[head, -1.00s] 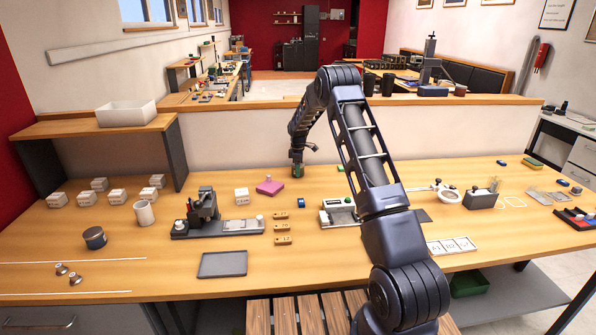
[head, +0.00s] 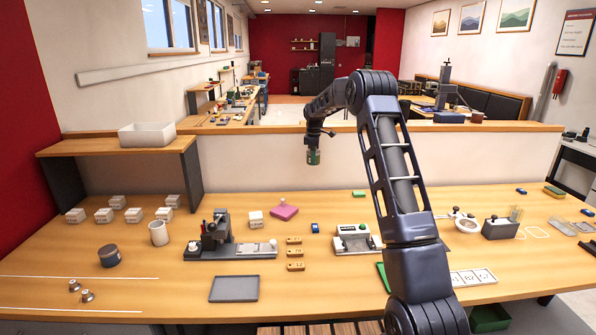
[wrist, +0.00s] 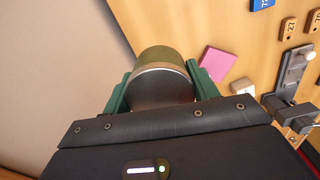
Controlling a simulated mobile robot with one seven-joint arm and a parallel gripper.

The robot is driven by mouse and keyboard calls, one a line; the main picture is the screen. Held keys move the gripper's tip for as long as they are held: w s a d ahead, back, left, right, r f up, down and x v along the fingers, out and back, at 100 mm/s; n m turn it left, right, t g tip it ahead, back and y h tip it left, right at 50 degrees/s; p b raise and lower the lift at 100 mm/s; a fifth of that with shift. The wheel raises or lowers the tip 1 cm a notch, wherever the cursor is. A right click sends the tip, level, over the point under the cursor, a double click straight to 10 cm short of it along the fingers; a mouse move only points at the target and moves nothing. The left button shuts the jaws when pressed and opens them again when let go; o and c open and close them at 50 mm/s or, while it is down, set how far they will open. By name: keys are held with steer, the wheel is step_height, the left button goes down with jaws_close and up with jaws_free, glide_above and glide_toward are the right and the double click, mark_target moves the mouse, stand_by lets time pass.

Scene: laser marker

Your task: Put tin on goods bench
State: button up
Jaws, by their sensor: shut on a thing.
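A round tin (wrist: 160,88) with a grey metal top and a pale gold rim sits between the green fingers of my gripper in the wrist view. My gripper (head: 313,157) is shut on it and holds it in the air over the back of the wooden bench (head: 345,278), in front of the low partition. In the head view the tin is small and mostly covered by the fingers. A second round tin (head: 109,256), dark with a brownish lid, stands on the bench at left. No label shows which surface is the goods bench.
A pink block (head: 284,210), a white cube (head: 256,219) and a dark fixture (head: 216,235) stand on the bench below. A white bin (head: 147,134) sits on the raised shelf at left. A grey tray (head: 234,288) lies near the front, with bare wood to its right.

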steer(key=shift+r, duration=0.3)
steer(key=s+a+n, duration=0.1)
steer(key=s+a, duration=0.1)
steer(key=a, duration=0.8)
steer(key=s+a, duration=0.3)
steer(key=a, duration=0.8)
steer(key=n, duration=0.3)
glide_above(149, 259)
step_height(149, 259, down, 20)
steer(key=shift+w+r, duration=0.1)
steer(key=o, duration=1.1)
